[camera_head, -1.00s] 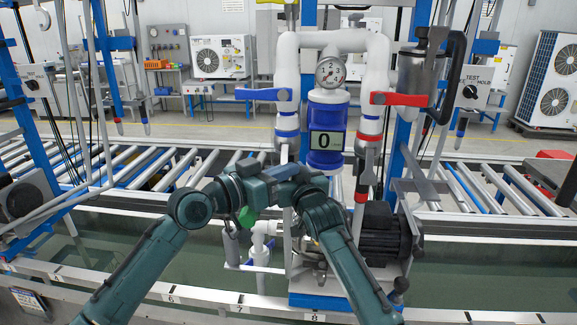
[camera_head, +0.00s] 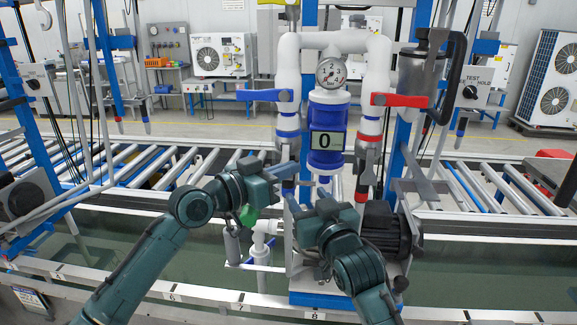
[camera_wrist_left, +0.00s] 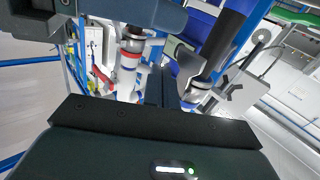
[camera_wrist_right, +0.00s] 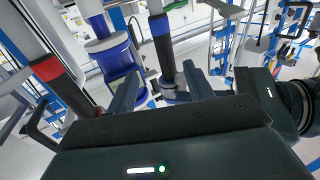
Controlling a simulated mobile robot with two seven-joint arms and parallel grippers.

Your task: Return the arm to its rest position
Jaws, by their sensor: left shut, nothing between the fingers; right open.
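My left gripper (camera_head: 285,171) is shut and empty in front of the white pipe on the pump station's left side. Its closed dark fingers (camera_wrist_left: 160,86) also show in the left wrist view. My right gripper (camera_head: 309,202) is lower, in front of the station's lower middle. Its fingers (camera_wrist_right: 160,90) stand apart in the right wrist view, with nothing held between them. A blue-banded pipe shows beyond them. My right arm hides part of the lower pump assembly.
The station carries a blue lever (camera_head: 264,95), a red lever (camera_head: 399,99), a gauge (camera_head: 331,72) and a blue unit whose display (camera_head: 326,140) reads 0. A dark motor (camera_head: 386,229) sits beside my right arm. A water trough (camera_head: 480,270) runs across the front.

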